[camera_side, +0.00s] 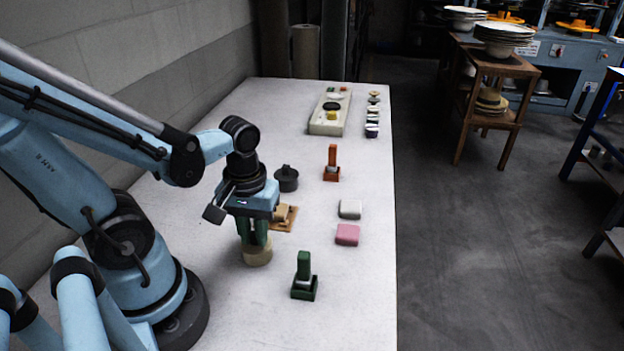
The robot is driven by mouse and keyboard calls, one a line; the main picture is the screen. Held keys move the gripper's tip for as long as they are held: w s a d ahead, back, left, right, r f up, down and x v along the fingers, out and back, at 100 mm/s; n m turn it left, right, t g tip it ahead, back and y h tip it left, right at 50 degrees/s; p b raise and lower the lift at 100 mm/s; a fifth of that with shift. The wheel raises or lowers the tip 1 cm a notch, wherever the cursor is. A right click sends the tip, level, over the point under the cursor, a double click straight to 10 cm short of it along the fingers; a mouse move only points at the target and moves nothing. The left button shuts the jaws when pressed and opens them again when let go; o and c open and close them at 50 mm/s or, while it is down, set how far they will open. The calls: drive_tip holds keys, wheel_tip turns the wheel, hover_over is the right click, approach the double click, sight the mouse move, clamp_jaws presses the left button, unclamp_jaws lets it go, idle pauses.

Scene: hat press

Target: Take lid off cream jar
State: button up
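A round cream jar (258,257) stands on the white table just below my gripper. My gripper (254,242) points straight down, with its two green fingers at the top of the jar. The fingers cover the jar's top, so I cannot make out its lid. I cannot tell whether the fingers touch the lid or are closed on it.
Behind the gripper are a dark lidded pot (286,179) and a tan piece on a wooden board (290,222). To the right are a green stand (304,289), a pink block (347,234), a white block (350,209) and an orange stand (332,175). A pale tray (320,127) lies far back.

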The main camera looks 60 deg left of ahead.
clamp_jaws()
drive_tip(key=shift+r, duration=0.2)
